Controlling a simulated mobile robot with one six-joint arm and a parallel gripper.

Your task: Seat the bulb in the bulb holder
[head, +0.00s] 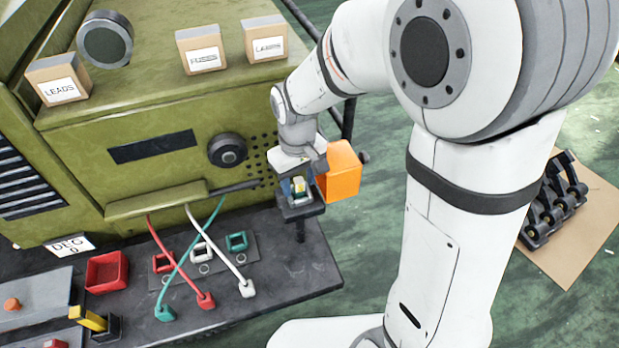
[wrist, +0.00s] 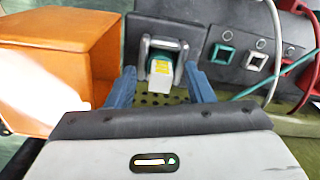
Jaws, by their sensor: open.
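The bulb (wrist: 160,77), a small block with a white and yellow face and a greenish top, stands between the arms of a grey bracket, the bulb holder (wrist: 146,46), in the wrist view. In the head view the bulb (head: 298,187) shows as a small yellow-white patch at the holder (head: 299,211), on a dark post by the bench's right end. I cannot tell how deep the bulb sits. My gripper (wrist: 160,72) is open, its blue fingers either side of the bulb with visible gaps. In the head view my gripper (head: 298,178) is right at the holder.
The green cabinet (head: 120,160) rises behind. A red tray (head: 107,271) lies left. A black rack (head: 553,205) stands on cardboard at right.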

